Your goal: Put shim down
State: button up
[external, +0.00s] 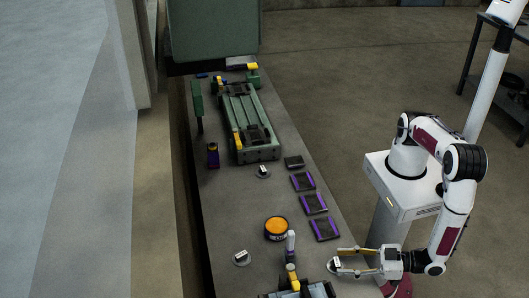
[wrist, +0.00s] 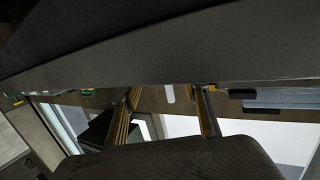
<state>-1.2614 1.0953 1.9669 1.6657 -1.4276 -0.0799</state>
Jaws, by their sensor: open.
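My gripper (external: 336,262) is low over the right front edge of the bench in the external view, its two yellowish fingers apart. A small white piece (external: 337,263) shows between the fingertips; it may be the shim, but it is too small to tell, and so is whether it touches a finger or the bench. In the wrist view the fingers of my gripper (wrist: 166,110) are spread, with a small pale shape (wrist: 169,93) visible between and beyond them.
A fixture with a pale upright part (external: 291,243) stands left of my gripper. Bare bench lies left of the tin.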

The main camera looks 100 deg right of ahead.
aim_at(360, 268)
jog(key=shift+v, duration=2.5)
jog(key=shift+c, duration=0.5)
jog(key=shift+c, duration=1.4)
jog(key=shift+r, duration=0.1)
